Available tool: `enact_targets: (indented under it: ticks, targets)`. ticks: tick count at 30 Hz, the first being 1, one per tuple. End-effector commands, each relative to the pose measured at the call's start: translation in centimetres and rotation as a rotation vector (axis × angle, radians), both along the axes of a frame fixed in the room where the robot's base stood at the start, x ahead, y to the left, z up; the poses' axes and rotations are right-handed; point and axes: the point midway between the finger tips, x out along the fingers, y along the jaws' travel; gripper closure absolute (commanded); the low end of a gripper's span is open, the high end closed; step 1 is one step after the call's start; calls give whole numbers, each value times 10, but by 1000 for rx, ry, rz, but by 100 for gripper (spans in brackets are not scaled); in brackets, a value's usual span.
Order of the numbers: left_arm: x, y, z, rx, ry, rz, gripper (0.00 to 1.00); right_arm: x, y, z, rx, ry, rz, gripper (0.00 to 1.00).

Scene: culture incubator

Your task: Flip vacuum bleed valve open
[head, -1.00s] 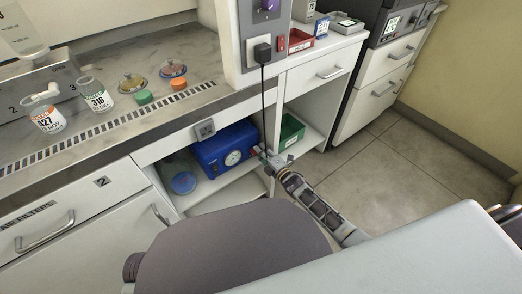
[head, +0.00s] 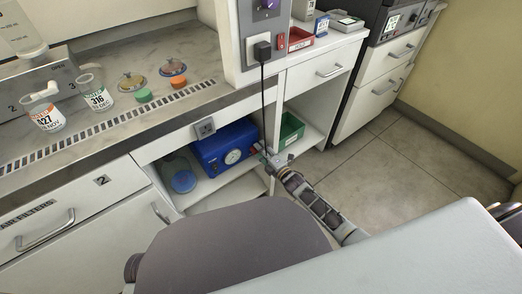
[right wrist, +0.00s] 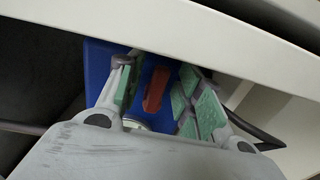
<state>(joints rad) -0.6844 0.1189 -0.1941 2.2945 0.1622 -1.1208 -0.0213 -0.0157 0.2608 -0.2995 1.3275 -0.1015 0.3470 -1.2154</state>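A blue vacuum pump box (head: 212,157) with a round white gauge (head: 233,157) stands on the open shelf under the bench. In the right wrist view its blue face (right wrist: 96,62) carries a red lever (right wrist: 156,90), which I take as the bleed valve. My right gripper (head: 260,149) is at the pump's right end. In the right wrist view its fingers (right wrist: 158,94) are apart, one on each side of the red lever. I cannot tell whether either touches it. The lever's base is partly hidden. My left gripper is not in view.
A green bin (head: 290,132) stands right of the pump. A glass vessel with a blue base (head: 183,181) stands left of it. The benchtop edge overhangs the shelf, and a black cable (head: 263,90) hangs in front. The floor (head: 400,170) at right is clear.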

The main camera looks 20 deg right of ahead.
Motion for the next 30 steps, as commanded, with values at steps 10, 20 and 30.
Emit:
enact_targets:
  ticks: [10,20,30]
  targets:
    - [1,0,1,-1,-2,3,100,-23,-8,-1,-2,2,0,64]
    - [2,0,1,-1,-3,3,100,-51,-18,-1,0,1,0,64]
    - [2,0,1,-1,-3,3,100,-80,-29,-1,-1,2,0,64]
